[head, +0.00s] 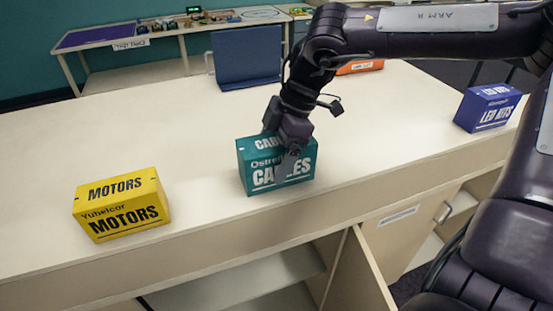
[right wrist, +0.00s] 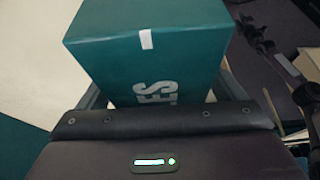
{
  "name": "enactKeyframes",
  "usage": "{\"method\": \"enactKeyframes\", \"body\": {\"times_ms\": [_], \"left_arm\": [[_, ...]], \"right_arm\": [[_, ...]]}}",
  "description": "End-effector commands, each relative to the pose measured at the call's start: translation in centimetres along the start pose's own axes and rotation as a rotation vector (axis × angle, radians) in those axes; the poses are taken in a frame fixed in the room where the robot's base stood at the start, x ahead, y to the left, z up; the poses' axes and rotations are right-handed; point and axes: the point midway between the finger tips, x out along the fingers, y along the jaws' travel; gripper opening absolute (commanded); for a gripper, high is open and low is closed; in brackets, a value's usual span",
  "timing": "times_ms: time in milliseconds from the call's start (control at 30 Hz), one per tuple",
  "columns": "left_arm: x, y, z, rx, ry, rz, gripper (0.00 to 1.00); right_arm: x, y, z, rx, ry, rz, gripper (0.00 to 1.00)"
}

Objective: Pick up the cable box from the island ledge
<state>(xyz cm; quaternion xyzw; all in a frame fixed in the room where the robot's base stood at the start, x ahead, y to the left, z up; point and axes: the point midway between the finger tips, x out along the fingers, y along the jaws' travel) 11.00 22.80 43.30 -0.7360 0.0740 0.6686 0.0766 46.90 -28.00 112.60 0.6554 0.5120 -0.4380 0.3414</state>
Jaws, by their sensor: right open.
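The teal cable box (head: 257,175) stands upright on the island ledge (head: 195,165), near its front edge. Its front reads CABLES in white. My right gripper (head: 288,160) is at the box, with a finger in front of its lettered face. In the right wrist view the box (right wrist: 150,45) fills the upper middle, just beyond the palm, and the open fingers (right wrist: 155,92) show at either side of it. Whether the fingers touch the box I cannot tell. My left gripper is not in view.
A yellow motors box (head: 122,205) stands to the left and a blue LED kits box (head: 487,108) to the right. An orange box (head: 360,67) sits behind my right arm. The ledge between boxes is clear.

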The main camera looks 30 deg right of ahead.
Motion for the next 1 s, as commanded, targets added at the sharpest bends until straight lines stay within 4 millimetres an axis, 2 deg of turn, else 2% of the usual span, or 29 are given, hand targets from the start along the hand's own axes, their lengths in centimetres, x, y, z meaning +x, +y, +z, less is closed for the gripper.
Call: {"method": "enactKeyframes", "body": {"times_ms": [500,933,1000], "left_arm": [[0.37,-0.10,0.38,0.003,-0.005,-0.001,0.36],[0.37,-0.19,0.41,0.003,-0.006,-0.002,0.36],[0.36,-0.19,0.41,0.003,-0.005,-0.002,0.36]], "right_arm": [[0.32,0.01,0.14,0.000,0.000,0.000,0.89],[0.32,0.00,0.14,0.000,0.000,0.000,0.33],[0.26,0.04,0.08,-0.001,0.001,0.001,0.30]]}}
